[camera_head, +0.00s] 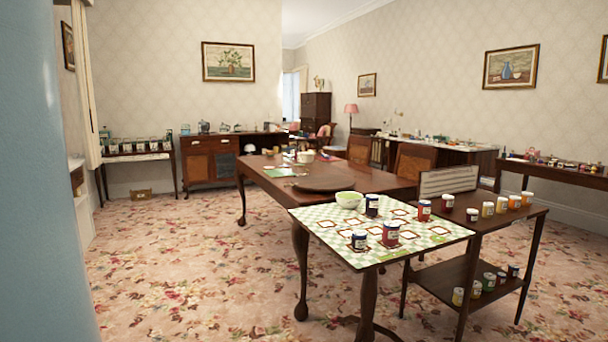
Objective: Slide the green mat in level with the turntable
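The green mat (280,172) lies flat on the long dark wooden table (262,184), toward its far left part. It looks small from here, and its exact edges are hard to make out. The turntable (323,184) looks like a low, dark, round wooden disc on the same table, nearer to me and to the right of the mat. A gap of bare tabletop seems to lie between them. Neither of my grippers is in view.
A nearer table with a green-and-white checked top (318,224) holds a bowl (348,200) and several jars. A dark shelf unit (490,226) with more jars stands at right. Chairs (412,161) line the long table's far side. Patterned carpet (190,270) is clear at left.

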